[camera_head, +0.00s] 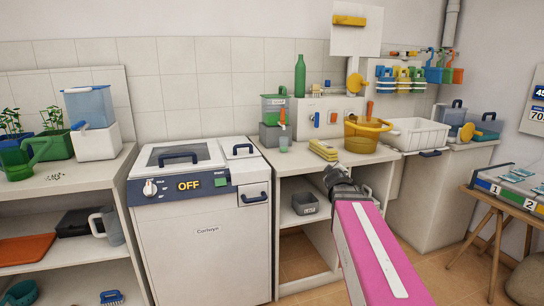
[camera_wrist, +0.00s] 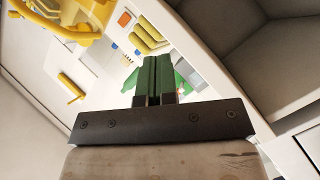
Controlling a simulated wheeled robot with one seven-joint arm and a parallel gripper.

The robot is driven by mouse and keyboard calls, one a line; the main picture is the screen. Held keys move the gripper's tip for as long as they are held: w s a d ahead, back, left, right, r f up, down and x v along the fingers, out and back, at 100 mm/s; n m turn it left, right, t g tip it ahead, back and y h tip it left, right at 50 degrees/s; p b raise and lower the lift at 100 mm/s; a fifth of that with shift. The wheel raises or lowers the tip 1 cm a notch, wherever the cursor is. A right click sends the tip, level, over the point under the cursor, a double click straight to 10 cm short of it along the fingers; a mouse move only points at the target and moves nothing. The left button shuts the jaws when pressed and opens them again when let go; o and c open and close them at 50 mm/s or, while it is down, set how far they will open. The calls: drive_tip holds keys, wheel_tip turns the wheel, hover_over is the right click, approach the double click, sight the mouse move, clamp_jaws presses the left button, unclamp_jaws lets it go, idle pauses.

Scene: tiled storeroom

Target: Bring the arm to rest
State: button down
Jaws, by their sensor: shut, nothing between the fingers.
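My arm reaches up from the bottom of the head view as a pink link with a white stripe. My gripper (camera_head: 345,182) is at its far end, in front of the counter between the white machine and the sink. In the wrist view my gripper (camera_wrist: 158,62) shows two green fingers pressed together, shut and empty. In the head view the fingertips are too small to make out clearly.
The white machine (camera_head: 202,250) marked OFF stands left of my gripper. Yellow cloths (camera_head: 323,150) and a yellow bucket (camera_head: 365,133) sit on the counter just behind it. A grey bin (camera_head: 304,203) is on the shelf below.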

drive_tip(key=s+a+f+m+g, duration=0.1)
drive_tip(key=s+f+m+g, duration=0.25)
drive_tip(key=s+f, duration=0.45)
drive_tip(key=s+a+f+m+g, duration=0.1)
drive_tip(key=s+f+m+g, duration=0.3)
drive_tip(key=f, duration=0.8)
drive_tip(key=s+a+f+g+y, duration=0.1)
drive_tip(key=s+a+f+g, duration=0.1)
drive_tip(key=s+f+g, duration=0.2)
drive_tip(key=s+a+f+g+y, duration=0.2)
drive_tip(key=s+a+f+g, duration=0.1)
drive_tip(key=s, duration=0.5)
drive_tip(key=shift+s+a+f+m+g, duration=0.2)
drive_tip(key=shift+f+m+g, duration=0.25)
drive_tip(key=shift+f, duration=0.4)
